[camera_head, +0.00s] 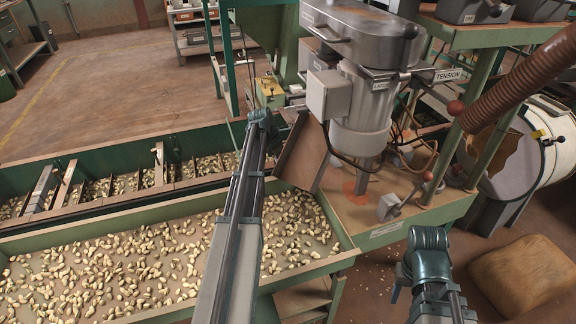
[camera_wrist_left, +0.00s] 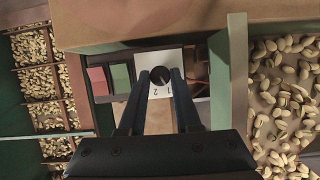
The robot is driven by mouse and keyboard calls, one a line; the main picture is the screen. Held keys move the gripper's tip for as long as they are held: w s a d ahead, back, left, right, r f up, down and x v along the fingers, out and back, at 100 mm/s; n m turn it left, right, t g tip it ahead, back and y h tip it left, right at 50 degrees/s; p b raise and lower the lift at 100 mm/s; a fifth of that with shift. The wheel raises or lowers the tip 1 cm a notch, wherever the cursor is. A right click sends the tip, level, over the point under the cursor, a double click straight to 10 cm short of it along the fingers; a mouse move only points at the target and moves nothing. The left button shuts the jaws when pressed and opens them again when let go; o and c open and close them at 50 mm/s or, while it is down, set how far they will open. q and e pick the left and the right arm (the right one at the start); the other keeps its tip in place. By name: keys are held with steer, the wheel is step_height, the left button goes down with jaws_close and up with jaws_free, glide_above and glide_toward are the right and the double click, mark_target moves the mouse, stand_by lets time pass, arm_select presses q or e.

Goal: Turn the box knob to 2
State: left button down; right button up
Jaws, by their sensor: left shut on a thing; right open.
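The box knob (camera_wrist_left: 160,72) is a small dark round knob on a white plate (camera_wrist_left: 146,62), in the middle of the left wrist view. The figures 2 and 1 are printed upside down on the plate, on the near side of the knob. My left gripper (camera_wrist_left: 160,78) has its two dark fingers on either side of the knob, shut on it. The fingers partly hide the plate, and I cannot tell where the knob points. In the head view my left arm (camera_head: 255,170) covers this spot. My right gripper (camera_head: 428,245) is at the lower right, open, away from the box.
A red square (camera_wrist_left: 97,80) and a green square (camera_wrist_left: 120,77) are left of the plate. A green-framed trough (camera_head: 345,245) of nuts lies under my left arm. A grey motor machine (camera_head: 365,110) stands right of it. A brown sack (camera_head: 525,275) lies on the floor.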

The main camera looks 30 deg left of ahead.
arm_select(q)
steer(key=m, duration=0.1)
steer(key=m+g, duration=0.1)
steer(key=m, duration=0.1)
steer(key=m+h, duration=0.1)
steer(key=shift+w+a+m+g, duration=0.2)
steer(key=shift+w+m+g, duration=0.05)
steer(key=shift+m+g, duration=0.95)
steer(key=shift+m, duration=1.3)
steer(key=c, duration=0.6)
jaws_free()
steer(key=shift+w+r, duration=0.1)
steer(key=shift+r, duration=0.05)
steer(key=p+v, duration=0.7)
